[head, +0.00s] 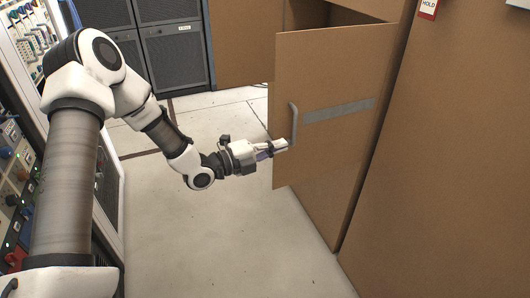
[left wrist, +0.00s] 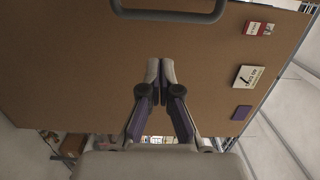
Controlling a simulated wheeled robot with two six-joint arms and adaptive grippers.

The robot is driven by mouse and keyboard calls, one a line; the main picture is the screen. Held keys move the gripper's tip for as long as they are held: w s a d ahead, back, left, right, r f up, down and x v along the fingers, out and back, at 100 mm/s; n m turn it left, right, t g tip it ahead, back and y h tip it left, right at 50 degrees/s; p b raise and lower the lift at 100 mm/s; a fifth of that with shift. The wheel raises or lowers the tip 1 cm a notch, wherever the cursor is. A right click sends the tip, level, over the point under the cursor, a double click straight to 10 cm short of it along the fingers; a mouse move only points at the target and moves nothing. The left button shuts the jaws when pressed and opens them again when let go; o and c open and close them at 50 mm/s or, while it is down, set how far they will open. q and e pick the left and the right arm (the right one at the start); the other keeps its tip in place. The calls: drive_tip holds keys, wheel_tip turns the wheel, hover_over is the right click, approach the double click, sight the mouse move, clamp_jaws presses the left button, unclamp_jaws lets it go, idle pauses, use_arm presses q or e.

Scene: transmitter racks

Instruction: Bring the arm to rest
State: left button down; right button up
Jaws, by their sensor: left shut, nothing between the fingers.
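My left gripper (head: 284,146) reaches in from the left in the head view. It is shut and empty, close to the grey bar handle (head: 294,124) of an open brown cabinet door (head: 325,150). In the left wrist view the closed fingertips (left wrist: 160,66) show against the brown door panel (left wrist: 80,60). The handle (left wrist: 168,14) lies beyond the tips there, with a gap between, so the fingers are not around it. My left arm is stretched forward and bent at the elbow. My right gripper is in neither view.
A rack with knobs and lights (head: 14,175) stands close on the left. Dark grey cabinets (head: 172,55) stand at the back. A large brown panel (head: 450,150) fills the right. The pale floor (head: 220,235) between them is clear.

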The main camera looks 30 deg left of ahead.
use_arm(q)
drive_tip(key=s+d+f+n+g+y, duration=0.1)
drive_tip(key=s+d+f+g, duration=0.2)
drive_tip(key=s+f, duration=0.35)
drive_tip(key=s+d+f+n+g+y+p, duration=0.1)
drive_tip(key=s+d+f+n+g, duration=0.2)
drive_tip(key=f, duration=0.6)
drive_tip(key=s+d+f+g+y, duration=0.1)
drive_tip(key=s+d+f+g, duration=0.25)
drive_tip(key=s+f, duration=0.3)
drive_tip(key=s+a+f+n+g+y, duration=0.2)
drive_tip(key=s+f+n+y, duration=0.1)
drive_tip(key=s+n, duration=0.6)
drive_tip(key=s+a+f+n+g+y, duration=0.2)
drive_tip(key=s+f+n, duration=0.3)
drive_tip(key=s+n, duration=0.4)
drive_tip(key=n+g+y, duration=0.1)
drive_tip(key=n, duration=0.1)
drive_tip(key=shift+s+a+n+y, duration=0.15)
drive_tip(key=shift+a+n+y, duration=0.25)
drive_tip(key=shift+f+g, duration=0.1)
drive_tip(key=shift+g, duration=0.15)
